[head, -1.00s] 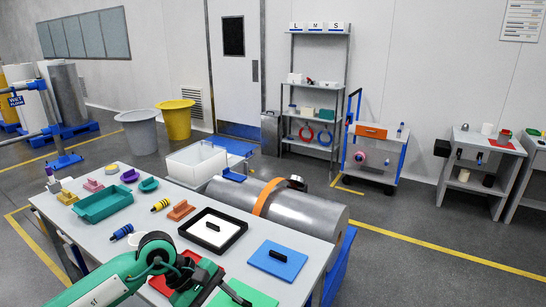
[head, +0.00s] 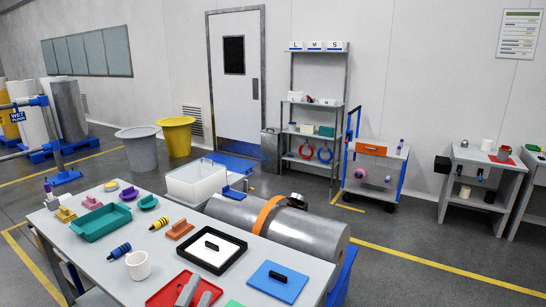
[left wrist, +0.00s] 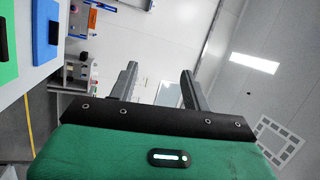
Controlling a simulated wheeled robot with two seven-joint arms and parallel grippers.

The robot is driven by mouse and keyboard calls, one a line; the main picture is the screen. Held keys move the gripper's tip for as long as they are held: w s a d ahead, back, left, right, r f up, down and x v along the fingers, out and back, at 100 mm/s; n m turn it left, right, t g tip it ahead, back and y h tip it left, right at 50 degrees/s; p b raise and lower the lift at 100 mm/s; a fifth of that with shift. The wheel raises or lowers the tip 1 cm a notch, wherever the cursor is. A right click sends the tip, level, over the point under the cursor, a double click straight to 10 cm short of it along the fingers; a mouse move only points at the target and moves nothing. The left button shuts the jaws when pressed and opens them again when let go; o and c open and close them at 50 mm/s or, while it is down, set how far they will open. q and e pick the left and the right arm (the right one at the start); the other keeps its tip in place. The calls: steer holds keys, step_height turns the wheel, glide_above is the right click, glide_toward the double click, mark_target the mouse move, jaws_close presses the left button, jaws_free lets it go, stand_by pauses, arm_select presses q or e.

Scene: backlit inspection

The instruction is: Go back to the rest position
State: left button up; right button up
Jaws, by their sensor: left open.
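My left gripper (head: 199,290) shows at the bottom edge of the head view only as two grey fingertips in front of the red tray (head: 166,293). In the left wrist view its fingers (left wrist: 159,69) stand well apart with nothing between them, so it is open and empty. They point level out toward the back of the room, past the table's blue plate (left wrist: 46,33) and green plate (left wrist: 7,45). The rest of my left arm is out of the head view. My right gripper is in neither view.
The table (head: 98,258) holds a teal tray (head: 100,224), a white mug (head: 138,265), a black-framed white tray (head: 211,248) with a black bar, and a blue plate (head: 277,283) with another. A big grey cylinder (head: 310,228) lies behind it. Open floor lies right.

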arm_select(q)
steer(key=s+a+f+n+g+y, duration=0.35)
steer(key=s+f+n+g, duration=0.35)
steer(key=f, duration=0.3)
steer(key=s+a+f+n+g+y, duration=0.2)
steer(key=s+a+f+n+g, duration=0.3)
steer(key=s+f+n, duration=0.45)
steer(key=s+f+g, duration=0.5)
steer(key=s, duration=0.4)
step_height(320, 180, down, 32)
steer(key=s+a+f+g, duration=0.2)
steer(key=s+f, duration=1.6)
steer(key=s, duration=0.1)
steer(key=shift+a+f, duration=0.3)
steer(key=shift+f, duration=0.05)
steer(key=shift+h, duration=0.25)
steer(key=shift+c, duration=1.4)
steer(key=shift+s, duration=0.15)
